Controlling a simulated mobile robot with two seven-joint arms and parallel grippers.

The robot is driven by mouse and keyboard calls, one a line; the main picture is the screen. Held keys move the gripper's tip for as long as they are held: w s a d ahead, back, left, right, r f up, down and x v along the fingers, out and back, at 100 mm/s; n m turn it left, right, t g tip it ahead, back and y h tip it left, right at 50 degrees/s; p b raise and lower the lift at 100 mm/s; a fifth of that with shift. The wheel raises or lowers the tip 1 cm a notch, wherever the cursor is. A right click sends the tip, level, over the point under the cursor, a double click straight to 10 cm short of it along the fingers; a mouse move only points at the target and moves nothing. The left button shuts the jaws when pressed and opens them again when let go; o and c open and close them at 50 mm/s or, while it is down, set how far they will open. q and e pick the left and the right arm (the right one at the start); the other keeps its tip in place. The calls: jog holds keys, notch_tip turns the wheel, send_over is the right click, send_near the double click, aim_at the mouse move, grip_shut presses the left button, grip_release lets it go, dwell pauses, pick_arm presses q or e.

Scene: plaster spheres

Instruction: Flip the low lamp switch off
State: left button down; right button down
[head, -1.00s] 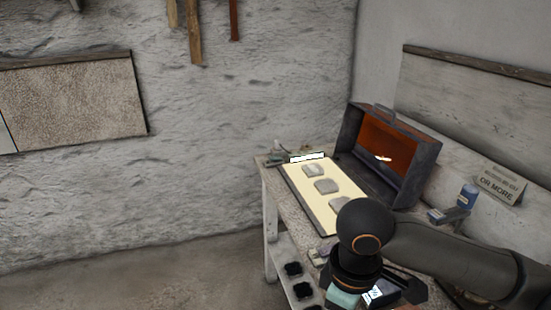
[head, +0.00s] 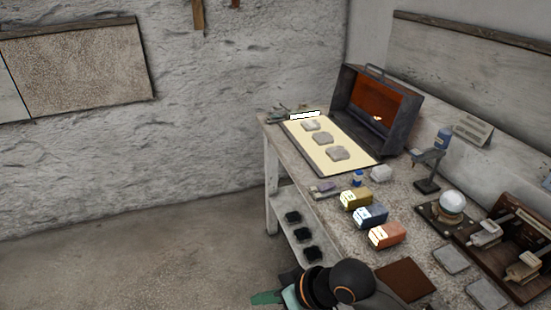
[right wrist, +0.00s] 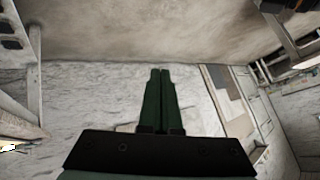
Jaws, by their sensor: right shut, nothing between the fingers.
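My right gripper (head: 266,297) is at the bottom edge of the head view, off the bench's front side, with a green fingertip pointing left. In the right wrist view its two green fingers (right wrist: 160,75) are together with nothing between them. A white globe on a small base (head: 452,203), perhaps a lamp, stands at the bench's right. Beside it is a dark wooden stand (head: 512,245) with two pale lever-like parts, an upper one (head: 485,233) and a lower one (head: 526,266). I cannot tell which part is the low lamp switch or its position. My left gripper is not seen.
The bench (head: 300,165) holds a lit cream panel (head: 318,158) with stones, an open metal box (head: 378,110) with an orange interior, and several small cartons (head: 370,216). Black pieces sit on the lower shelf (head: 285,204). The floor (head: 150,260) to the left is clear.

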jog(key=s+d+f+m+t+h, duration=0.2)
jog(key=s+d+f+t+h, duration=0.1)
jog(key=s+d+f, duration=0.3)
jog(key=s+d+f+m+t+h, duration=0.2)
jog(key=s+d+f, duration=0.3)
jog(key=d+f, duration=0.6)
jog(key=shift+s+d+f+m+t+h+p, duration=0.2)
jog(key=shift+s+d+m+t+h+p, duration=0.25)
jog(key=shift+m, duration=0.25)
jog(key=shift+w, duration=0.1)
